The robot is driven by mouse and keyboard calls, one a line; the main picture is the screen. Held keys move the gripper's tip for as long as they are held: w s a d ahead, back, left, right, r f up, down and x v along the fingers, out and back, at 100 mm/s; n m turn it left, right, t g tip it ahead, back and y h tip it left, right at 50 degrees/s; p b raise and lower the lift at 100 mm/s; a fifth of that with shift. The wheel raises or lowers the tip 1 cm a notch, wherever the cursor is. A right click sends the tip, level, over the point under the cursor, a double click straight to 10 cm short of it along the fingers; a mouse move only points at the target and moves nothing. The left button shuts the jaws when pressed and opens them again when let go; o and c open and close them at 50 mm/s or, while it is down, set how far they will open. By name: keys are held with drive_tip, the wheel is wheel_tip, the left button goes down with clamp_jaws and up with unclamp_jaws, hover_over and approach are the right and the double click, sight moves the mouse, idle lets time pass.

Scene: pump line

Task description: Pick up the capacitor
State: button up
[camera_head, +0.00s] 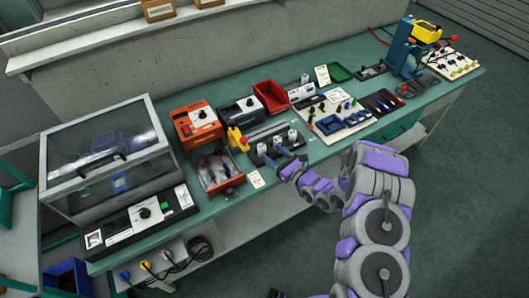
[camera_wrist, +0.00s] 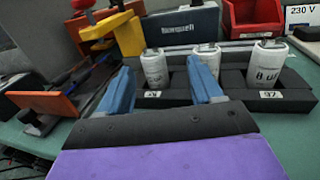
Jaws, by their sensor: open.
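Three white cylindrical capacitors stand upright in a black holder (camera_wrist: 240,105) with small white labels. In the wrist view the left capacitor (camera_wrist: 154,70) shows between the fingers, the middle one (camera_wrist: 209,57) is partly behind the right finger, and the right one (camera_wrist: 267,66) is clear to the right. The row also shows in the head view, with its right capacitor (camera_head: 292,135). My gripper (camera_wrist: 159,68) is open and empty, its blue fingers pointing at the left capacitor. In the head view my gripper (camera_head: 285,158) is at the holder's front side. The exact gap to the capacitor is hard to tell.
A yellow and red device (camera_wrist: 118,30) stands behind left, beside an open orange box (camera_head: 218,172). A blue-fronted instrument (camera_wrist: 182,28) and a red bin (camera_wrist: 252,16) are behind. A board with blue parts (camera_head: 340,118) lies to the right. The bench front edge is close.

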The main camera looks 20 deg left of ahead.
sight(265, 150)
drive_tip(key=a, duration=0.2)
drive_tip(key=w+a+b, duration=0.1)
drive_tip(key=a, duration=0.1)
drive_tip(key=a+f, duration=0.1)
drive_tip(key=a, duration=0.1)
drive_tip(key=shift+w+f, duration=0.1)
drive_tip(key=shift+w, duration=0.25)
drive_tip(key=shift+w+a+b, duration=0.2)
drive_tip(key=shift+b, duration=0.15)
drive_tip(key=shift+w+d+r, duration=0.1)
drive_tip(key=shift+d+r, duration=0.2)
drive_tip(key=shift+d, duration=0.05)
drive_tip(key=shift+a+f, duration=0.15)
drive_tip(key=shift+a, duration=0.4)
drive_tip(key=c, duration=0.6)
drive_tip(key=shift+d, duration=0.4)
drive_tip(key=c, duration=0.5)
drive_tip(key=shift+o, duration=0.2)
